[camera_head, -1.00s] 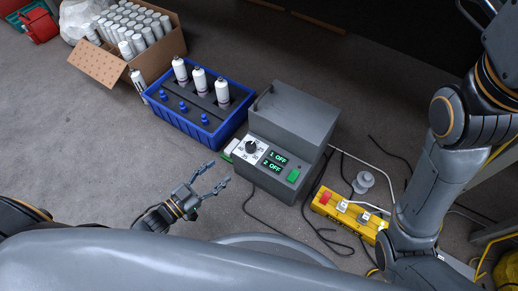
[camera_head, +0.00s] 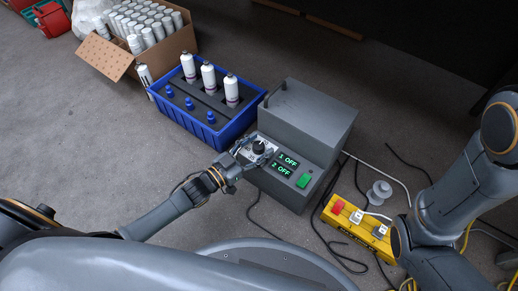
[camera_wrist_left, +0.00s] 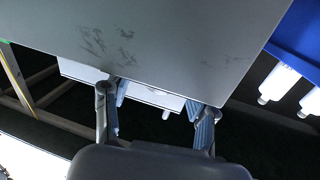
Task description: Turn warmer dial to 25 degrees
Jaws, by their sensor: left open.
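The warmer is a grey box (camera_head: 312,113) with a front panel. The panel carries a black dial (camera_head: 259,147) on a white scale plate, a green display (camera_head: 285,165) reading "1 OFF" and "2 OFF", and a green switch (camera_head: 304,181). My left gripper (camera_head: 250,153) is open at the dial, its fingers partly covering the scale. I cannot tell whether they touch the knob or what the dial reads. In the left wrist view the two fingers (camera_wrist_left: 155,115) stand apart below a scuffed grey surface (camera_wrist_left: 160,40); the dial is not clear there. My right gripper is out of view.
A blue crate (camera_head: 238,127) with white bottles and blue-capped pieces stands left of the warmer. A cardboard box (camera_head: 108,62) of white bottles is behind it. A yellow control box (camera_head: 345,230) and loose black cables lie on the right.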

